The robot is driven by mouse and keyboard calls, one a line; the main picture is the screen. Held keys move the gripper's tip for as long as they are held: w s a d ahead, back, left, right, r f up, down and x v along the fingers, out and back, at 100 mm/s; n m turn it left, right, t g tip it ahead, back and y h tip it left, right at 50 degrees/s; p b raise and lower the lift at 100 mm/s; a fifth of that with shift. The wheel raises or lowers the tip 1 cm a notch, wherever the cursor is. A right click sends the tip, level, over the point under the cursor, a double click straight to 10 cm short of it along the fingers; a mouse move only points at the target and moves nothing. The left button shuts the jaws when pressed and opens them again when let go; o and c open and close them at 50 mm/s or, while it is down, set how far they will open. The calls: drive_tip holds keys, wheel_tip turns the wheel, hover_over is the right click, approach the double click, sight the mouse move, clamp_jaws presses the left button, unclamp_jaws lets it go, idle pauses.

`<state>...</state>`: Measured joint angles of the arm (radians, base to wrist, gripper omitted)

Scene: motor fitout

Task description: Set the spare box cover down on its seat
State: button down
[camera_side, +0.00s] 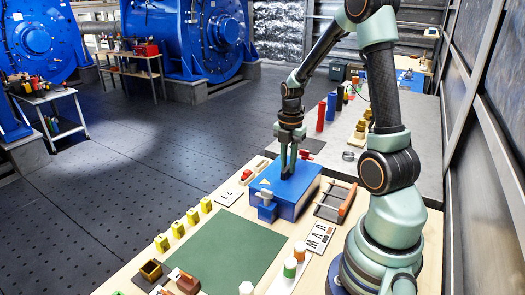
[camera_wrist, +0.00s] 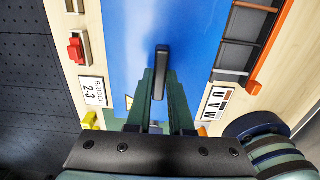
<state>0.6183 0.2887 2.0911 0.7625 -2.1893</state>
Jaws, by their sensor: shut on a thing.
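The spare box cover (camera_side: 303,181) is a flat blue panel with a warning triangle, level over a blue box body (camera_side: 303,205). It also fills the middle of the wrist view (camera_wrist: 205,40), with a dark bar handle (camera_wrist: 161,65) standing on it. My gripper (camera_side: 287,176) points straight down over the cover. In the wrist view my gripper (camera_wrist: 160,98) is shut on the handle. The seat under the cover is hidden.
A dark rack with orange ends (camera_side: 335,201) stands close right of the box. A green mat (camera_side: 225,255) lies in front, with several yellow blocks (camera_side: 178,229) along the left edge. A U V W label (camera_wrist: 217,103) and a BRIDGE label (camera_wrist: 92,91) flank the box.

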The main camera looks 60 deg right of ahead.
sight(288, 167)
drive_tip(key=shift+f, duration=0.2)
drive_tip(key=c, duration=0.7)
unclamp_jaws()
wheel_tip(288, 167, up, 12)
drive_tip(key=shift+r, duration=0.1)
drive_tip(key=a+r+m+t, duration=0.1)
drive_tip(key=a+m+t, duration=0.1)
drive_tip(key=a+m, duration=0.4)
drive_tip(key=a+r+m+t, duration=0.1)
drive_tip(key=a+r+m, duration=0.1)
drive_tip(key=a+m, duration=0.4)
drive_tip(key=s+a+r+m+t, duration=0.1)
drive_tip(key=a+m+t, duration=0.1)
drive_tip(key=a+m, duration=0.4)
drive_tip(key=shift+a+r+t, duration=0.2)
drive_tip(key=shift+a+t, duration=0.1)
drive_tip(key=shift+a, duration=1.2)
